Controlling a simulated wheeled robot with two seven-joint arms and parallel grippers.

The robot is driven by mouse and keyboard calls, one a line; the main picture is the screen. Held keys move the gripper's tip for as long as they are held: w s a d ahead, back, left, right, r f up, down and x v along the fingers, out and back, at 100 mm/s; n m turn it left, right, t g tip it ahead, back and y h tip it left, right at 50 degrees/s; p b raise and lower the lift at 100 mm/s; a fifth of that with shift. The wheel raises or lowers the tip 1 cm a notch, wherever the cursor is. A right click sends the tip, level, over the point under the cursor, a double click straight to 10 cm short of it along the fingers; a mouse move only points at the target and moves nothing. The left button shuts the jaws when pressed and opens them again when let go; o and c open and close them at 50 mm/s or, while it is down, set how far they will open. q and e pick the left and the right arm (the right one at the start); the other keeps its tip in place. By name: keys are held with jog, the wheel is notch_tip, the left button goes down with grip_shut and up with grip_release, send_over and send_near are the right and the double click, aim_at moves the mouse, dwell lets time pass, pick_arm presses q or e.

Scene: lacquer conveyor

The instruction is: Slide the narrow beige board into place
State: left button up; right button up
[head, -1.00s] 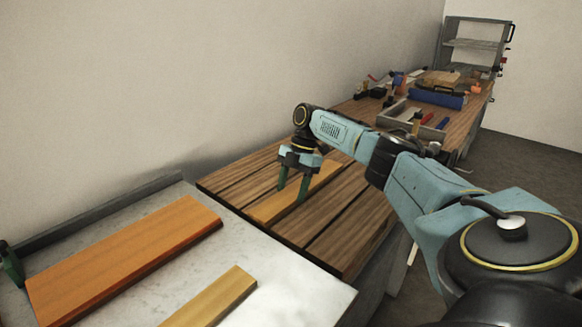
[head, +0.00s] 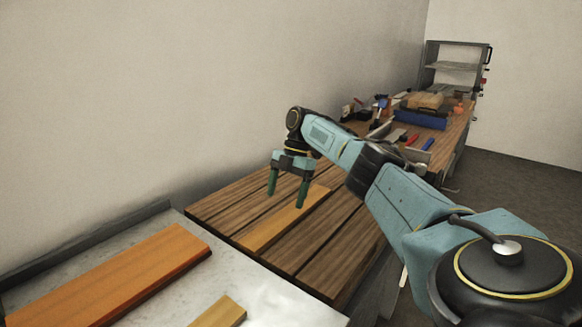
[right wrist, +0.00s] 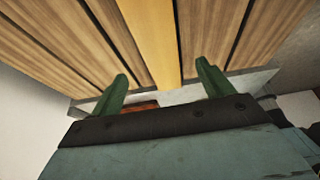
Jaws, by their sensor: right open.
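A narrow beige board (head: 285,219) lies flat on the slatted wooden tabletop (head: 330,252), lengthwise along the slats. My right gripper (head: 287,199) is open and empty just above this board, fingers pointing down. In the right wrist view the board (right wrist: 155,40) runs between dark gaps in the slats, ahead of my two green fingers (right wrist: 161,85), which are wide apart. A second narrow beige board (head: 220,314) lies on the grey worktop, cut off by the bottom edge. My left gripper is out of view.
A wide orange board (head: 118,274) lies on the grey worktop (head: 275,303) at left. Tools and a blue case (head: 420,120) crowd the far bench, with a grey shelf unit (head: 457,68) behind. A wall runs along the tables' left side.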

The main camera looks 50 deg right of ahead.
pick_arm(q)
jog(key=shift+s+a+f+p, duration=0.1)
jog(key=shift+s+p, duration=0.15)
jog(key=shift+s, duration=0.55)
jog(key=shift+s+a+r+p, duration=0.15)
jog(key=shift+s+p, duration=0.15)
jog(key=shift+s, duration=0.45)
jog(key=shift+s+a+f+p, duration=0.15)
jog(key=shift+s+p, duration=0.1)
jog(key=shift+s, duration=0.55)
pick_arm(e)
jog(key=v, duration=0.7)
jog(key=shift+r, duration=0.15)
jog(key=shift+d, duration=0.1)
